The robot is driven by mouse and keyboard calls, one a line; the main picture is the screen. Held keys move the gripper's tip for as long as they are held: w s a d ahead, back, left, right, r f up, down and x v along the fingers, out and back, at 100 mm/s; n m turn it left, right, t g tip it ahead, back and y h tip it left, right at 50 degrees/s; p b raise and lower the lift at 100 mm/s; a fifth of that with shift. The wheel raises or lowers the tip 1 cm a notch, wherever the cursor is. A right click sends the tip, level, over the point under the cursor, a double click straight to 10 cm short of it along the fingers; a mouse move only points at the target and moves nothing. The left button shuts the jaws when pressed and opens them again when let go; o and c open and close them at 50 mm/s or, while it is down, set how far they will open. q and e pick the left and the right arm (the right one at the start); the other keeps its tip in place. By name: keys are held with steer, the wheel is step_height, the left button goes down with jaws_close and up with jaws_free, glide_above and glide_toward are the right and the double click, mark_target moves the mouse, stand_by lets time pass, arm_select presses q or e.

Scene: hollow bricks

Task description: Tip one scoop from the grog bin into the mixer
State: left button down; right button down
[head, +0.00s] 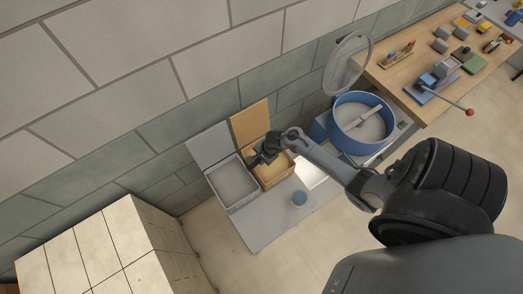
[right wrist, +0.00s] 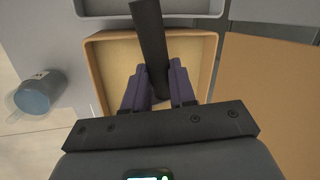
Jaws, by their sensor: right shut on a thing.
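The tan bin (head: 278,178) with its tan lid (head: 250,123) open stands beside a grey bin (head: 232,184); no label shows which holds grog. My right gripper (head: 264,152) is over the tan bin, shut on a dark bar-like handle, likely the scoop's. In the right wrist view, the handle (right wrist: 150,40) sits between the fingertips (right wrist: 159,86), with the tan bin's rim (right wrist: 94,62) around them. The scoop's bowl cannot be made out. The mixer (head: 344,134) is a round blue drum, open on top, with a pale bar across its inside. My left gripper is not in view.
A small blue cup (head: 299,198) stands on the grey bench (head: 262,226) in front of the bins. A round clear-looking lid (head: 348,62) stands raised behind the mixer. A wooden table (head: 412,72) with tools and blocks is at the upper right. A tiled block (head: 105,245) stands lower left.

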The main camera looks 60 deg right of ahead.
mark_target(259, 161)
steer(key=shift+h, duration=0.5)
steer(key=shift+w+a+r+p, duration=0.1)
steer(key=shift+a+r+p, duration=0.1)
steer(key=shift+r+p, duration=0.45)
steer(key=shift+s+a+r+p, duration=0.1)
steer(key=shift+a+r+p, duration=0.1)
steer(key=shift+r+p, duration=0.45)
steer(key=shift+w+a+r+p, duration=0.1)
steer(key=shift+a+r+p, duration=0.1)
steer(key=shift+r+p, duration=0.4)
steer(key=shift+a+r+p, duration=0.15)
steer(key=shift+r+p, duration=0.25)
steer(key=shift+r, duration=0.15)
